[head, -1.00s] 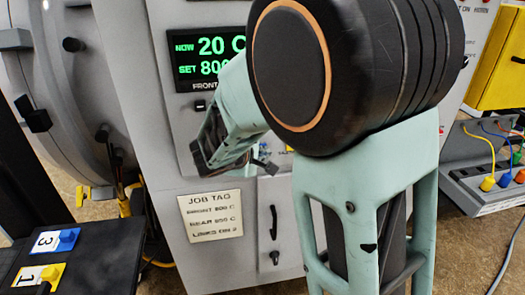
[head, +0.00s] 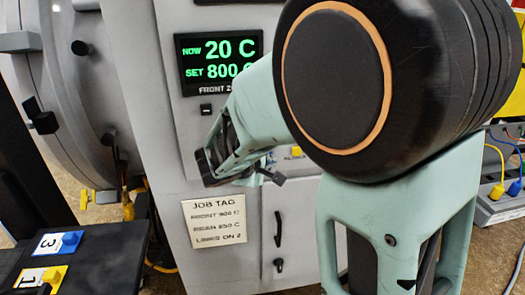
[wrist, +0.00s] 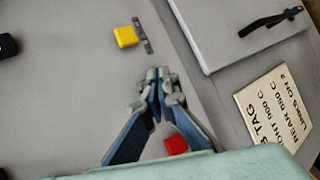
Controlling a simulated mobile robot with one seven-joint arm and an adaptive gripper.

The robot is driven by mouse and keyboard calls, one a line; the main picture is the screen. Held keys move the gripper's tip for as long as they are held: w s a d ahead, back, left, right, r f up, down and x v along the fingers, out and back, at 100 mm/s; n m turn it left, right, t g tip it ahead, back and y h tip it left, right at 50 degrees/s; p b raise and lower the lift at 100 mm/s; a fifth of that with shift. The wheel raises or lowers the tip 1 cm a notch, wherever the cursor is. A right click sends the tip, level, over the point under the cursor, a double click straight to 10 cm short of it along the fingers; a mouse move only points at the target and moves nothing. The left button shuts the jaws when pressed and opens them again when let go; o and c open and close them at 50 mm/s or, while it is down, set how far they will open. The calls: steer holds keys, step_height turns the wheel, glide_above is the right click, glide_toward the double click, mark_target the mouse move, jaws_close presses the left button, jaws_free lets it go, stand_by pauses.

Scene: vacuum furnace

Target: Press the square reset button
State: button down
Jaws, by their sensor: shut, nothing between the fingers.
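My gripper (wrist: 158,76) is shut and empty, its fingertips together in front of the grey panel. A square yellow button (wrist: 125,36) sits up and left of the fingertips in the wrist view, beside a small dark label I cannot read. It also shows in the head view (head: 297,152), just right of my gripper (head: 272,177). A red button (wrist: 176,144) is partly hidden behind a finger in the wrist view. No label readable as reset shows, so I cannot tell which button is the reset. I cannot see the fingertips touching any button.
A green display (head: 219,61) reads NOW 20 C, SET 800. Below it are a small black button (head: 206,109), a job tag (head: 214,221) and a cabinet door with a black handle (head: 278,229). Numbered blue and yellow pieces lie on a dark surface (head: 95,262) at left.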

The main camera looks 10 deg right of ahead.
steer(key=s+b, duration=0.1)
steer(key=s, duration=0.4)
steer(key=shift+b, duration=0.4)
stand_by(0.3)
